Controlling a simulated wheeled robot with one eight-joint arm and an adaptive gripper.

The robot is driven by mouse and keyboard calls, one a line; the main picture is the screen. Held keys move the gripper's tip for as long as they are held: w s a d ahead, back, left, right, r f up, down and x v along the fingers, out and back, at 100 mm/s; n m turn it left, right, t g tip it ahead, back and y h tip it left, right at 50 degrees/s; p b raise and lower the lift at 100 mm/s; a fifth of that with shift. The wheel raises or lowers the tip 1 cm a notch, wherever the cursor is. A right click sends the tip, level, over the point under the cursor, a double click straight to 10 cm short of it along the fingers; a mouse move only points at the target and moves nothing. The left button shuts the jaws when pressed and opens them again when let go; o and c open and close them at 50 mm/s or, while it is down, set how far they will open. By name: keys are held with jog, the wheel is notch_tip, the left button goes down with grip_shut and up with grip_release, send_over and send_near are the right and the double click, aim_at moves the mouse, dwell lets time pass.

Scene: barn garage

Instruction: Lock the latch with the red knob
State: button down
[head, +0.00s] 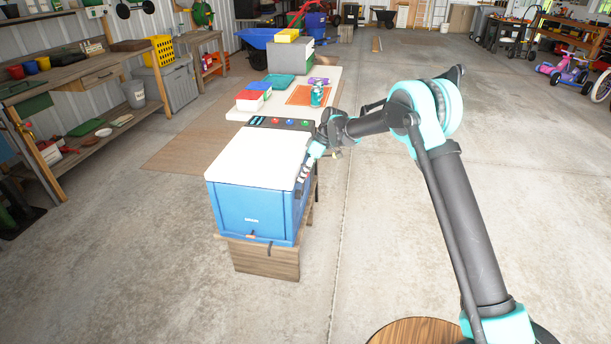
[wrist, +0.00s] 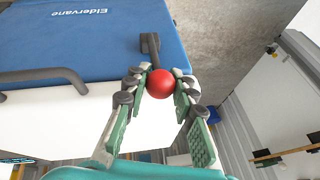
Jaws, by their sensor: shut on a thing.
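The red knob (wrist: 160,84) is a smooth ball at the end of a dark latch lever (wrist: 151,48) in the wrist view. The lever lies against the blue wall marked "Eldervane" of a cooler (wrist: 98,35). My gripper (wrist: 163,80) has its fingers on both sides of the knob and is shut on it. In the head view the blue cooler (head: 252,213) has a white lid (head: 257,158), which lies flat and looks down. My gripper (head: 303,178) is at the cooler's right side there. The knob and lever are hidden in the head view.
The cooler stands on a wooden crate (head: 266,262). A dark handle (wrist: 42,75) is left of the latch in the wrist view. A white table (head: 333,78) with a teal bottle (head: 317,95) is behind the cooler. The concrete floor to the right is clear.

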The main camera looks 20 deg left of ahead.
jog(key=shift+a, duration=0.1)
jog(key=c, duration=1.2)
grip_release()
jog(key=v, duration=1.2)
jog(key=shift+w, duration=0.1)
